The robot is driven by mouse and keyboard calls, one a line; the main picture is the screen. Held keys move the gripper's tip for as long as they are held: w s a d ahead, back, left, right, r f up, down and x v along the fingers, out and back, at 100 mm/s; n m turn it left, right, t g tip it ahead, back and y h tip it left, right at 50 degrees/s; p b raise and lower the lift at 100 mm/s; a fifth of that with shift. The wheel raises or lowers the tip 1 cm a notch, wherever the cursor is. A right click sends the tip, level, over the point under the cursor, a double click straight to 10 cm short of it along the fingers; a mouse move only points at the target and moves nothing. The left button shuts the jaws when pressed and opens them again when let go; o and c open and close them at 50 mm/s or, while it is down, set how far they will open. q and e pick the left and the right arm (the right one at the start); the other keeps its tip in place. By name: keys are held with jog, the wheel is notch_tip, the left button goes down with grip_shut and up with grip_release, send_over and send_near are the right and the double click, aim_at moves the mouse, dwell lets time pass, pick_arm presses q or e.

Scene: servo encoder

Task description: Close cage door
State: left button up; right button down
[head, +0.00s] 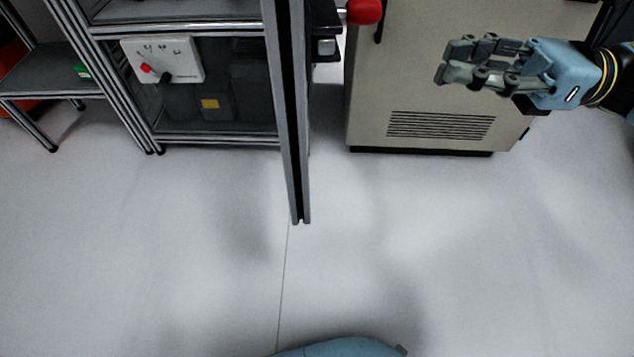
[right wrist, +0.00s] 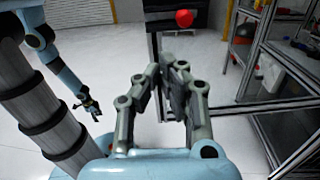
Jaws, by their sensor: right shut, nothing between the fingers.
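The cage door (head: 292,120) shows in the head view as an upright aluminium-profile frame seen nearly edge-on, standing out from the cage front (head: 200,28) toward me. Its lower end hangs over the open floor. My right gripper (head: 447,62) is at the upper right, shut and empty, to the right of the door and apart from it. In the right wrist view its fingers (right wrist: 165,78) are together with nothing between them. My left gripper (right wrist: 90,106) shows small in the right wrist view, hanging low; its finger state is unclear.
A red ball knob (head: 363,11) is just right of the door. A beige vented cabinet (head: 430,85) stands behind my right gripper. A white switch box (head: 162,60) is inside the cage. A low grey shelf (head: 50,72) stands left. The floor (head: 440,230) in front is clear.

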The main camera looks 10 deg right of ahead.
pick_arm(q)
jog(key=f, duration=0.2)
jog(key=w+b, duration=0.1)
jog(key=shift+w+d+f, duration=0.1)
jog(key=shift+d+f, duration=0.2)
jog(key=shift+f, duration=0.1)
pick_arm(e)
jog(key=w+a+f, duration=0.2)
jog(key=a, duration=1.1)
jog(key=shift+w+f+n+h, duration=0.15)
jog(key=shift+n+h, duration=0.15)
jog(key=shift+n, duration=0.1)
pick_arm(q)
jog(key=shift+a, duration=0.15)
pick_arm(e)
jog(key=shift+a, duration=0.15)
